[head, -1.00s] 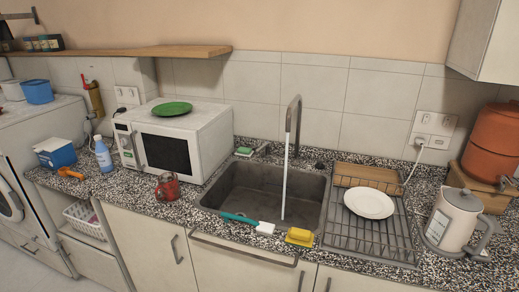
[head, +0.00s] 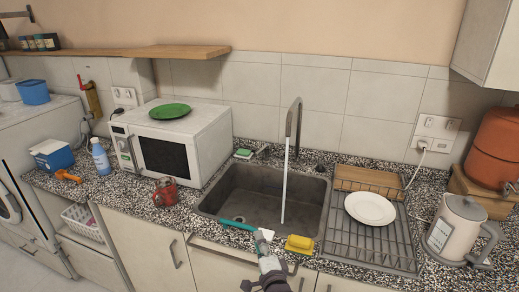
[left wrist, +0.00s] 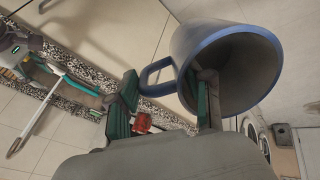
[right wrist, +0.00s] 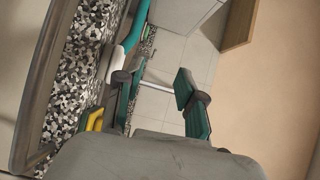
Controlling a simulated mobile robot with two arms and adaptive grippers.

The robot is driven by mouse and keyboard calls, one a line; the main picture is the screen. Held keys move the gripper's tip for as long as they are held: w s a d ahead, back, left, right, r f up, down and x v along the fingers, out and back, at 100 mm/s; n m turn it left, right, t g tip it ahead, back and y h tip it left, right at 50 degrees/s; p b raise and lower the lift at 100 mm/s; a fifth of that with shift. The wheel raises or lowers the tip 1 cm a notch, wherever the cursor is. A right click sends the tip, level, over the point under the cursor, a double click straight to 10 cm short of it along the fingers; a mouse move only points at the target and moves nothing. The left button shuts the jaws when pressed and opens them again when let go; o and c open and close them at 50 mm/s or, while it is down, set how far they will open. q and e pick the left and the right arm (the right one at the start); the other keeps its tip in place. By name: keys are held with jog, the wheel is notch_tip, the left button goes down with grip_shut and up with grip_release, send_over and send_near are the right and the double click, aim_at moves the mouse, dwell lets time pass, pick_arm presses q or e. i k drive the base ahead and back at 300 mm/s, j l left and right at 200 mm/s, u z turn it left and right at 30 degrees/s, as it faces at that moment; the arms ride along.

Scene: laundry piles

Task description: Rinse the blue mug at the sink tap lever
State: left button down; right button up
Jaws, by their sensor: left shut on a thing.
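The blue mug (left wrist: 185,58) is at my left gripper (left wrist: 165,103) in the left wrist view, its opening facing the camera. One finger overlaps the opening and the handle lies between the fingers. The mug and left gripper do not show in the head view. The dark tap (head: 293,125) stands behind the sink (head: 240,186), with a white stream falling into the basin. I cannot clearly make out the tap lever. My right gripper (head: 262,246) is at the sink's front edge; the right wrist view shows it open and empty (right wrist: 160,95).
A turquoise brush (head: 238,225) and a yellow sponge (head: 299,243) lie at the sink's front rim. A rack with a white plate (head: 370,209) and a kettle (head: 455,226) stand right. A red mug (head: 165,191) and a microwave (head: 175,145) are left.

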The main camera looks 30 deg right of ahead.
aim_at(267, 146)
jog(key=i+l, duration=1.1)
